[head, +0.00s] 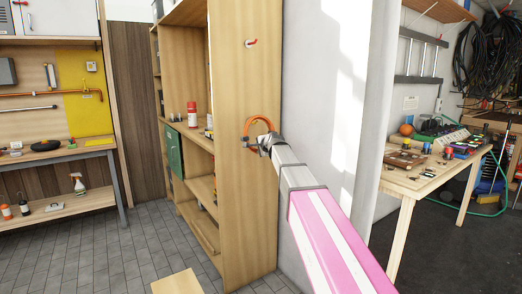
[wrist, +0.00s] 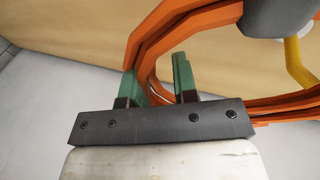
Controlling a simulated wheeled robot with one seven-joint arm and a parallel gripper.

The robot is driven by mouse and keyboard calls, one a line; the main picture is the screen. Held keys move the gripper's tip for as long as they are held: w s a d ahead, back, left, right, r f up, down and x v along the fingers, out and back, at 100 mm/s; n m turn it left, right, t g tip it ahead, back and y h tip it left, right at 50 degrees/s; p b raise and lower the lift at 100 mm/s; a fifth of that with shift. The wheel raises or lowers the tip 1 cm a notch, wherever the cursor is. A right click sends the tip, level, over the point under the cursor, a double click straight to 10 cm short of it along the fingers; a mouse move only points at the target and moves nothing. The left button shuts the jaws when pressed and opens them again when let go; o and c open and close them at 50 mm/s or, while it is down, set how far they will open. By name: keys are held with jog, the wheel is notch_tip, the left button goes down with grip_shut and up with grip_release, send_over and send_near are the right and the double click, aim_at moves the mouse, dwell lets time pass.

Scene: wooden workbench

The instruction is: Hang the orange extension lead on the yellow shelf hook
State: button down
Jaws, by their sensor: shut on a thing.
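The orange extension lead (head: 262,121) is a coiled loop at the end of my arm, close to the side panel of the wooden shelf in the head view. My gripper (head: 259,141) is shut on it. In the wrist view the green fingers of my gripper (wrist: 158,78) stand either side of the orange strands (wrist: 154,40). A yellow curved piece (wrist: 297,60), likely the shelf hook, shows at the right, by the coil's inner side. A dark grey rounded part (wrist: 278,14) covers some of the coil and the yellow piece's top. Whether the lead rests on the hook cannot be told.
The tall wooden shelf (head: 232,200) holds a red-and-white can (head: 192,114) and other items. A small red-and-white piece (head: 250,43) is higher on its side panel. A white wall (head: 325,110) is right of the shelf; a cluttered table (head: 395,186) stands further right.

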jog(key=shift+a+x, duration=0.15)
jog(key=shift+x, duration=1.05)
jog(key=shift+a+x, duration=0.2)
jog(key=shift+x, duration=1)
jog(key=shift+s, duration=0.15)
jog(key=c, duration=0.8)
grip_release()
jog(key=shift+f, duration=0.1)
jog(key=shift+s, duration=0.1)
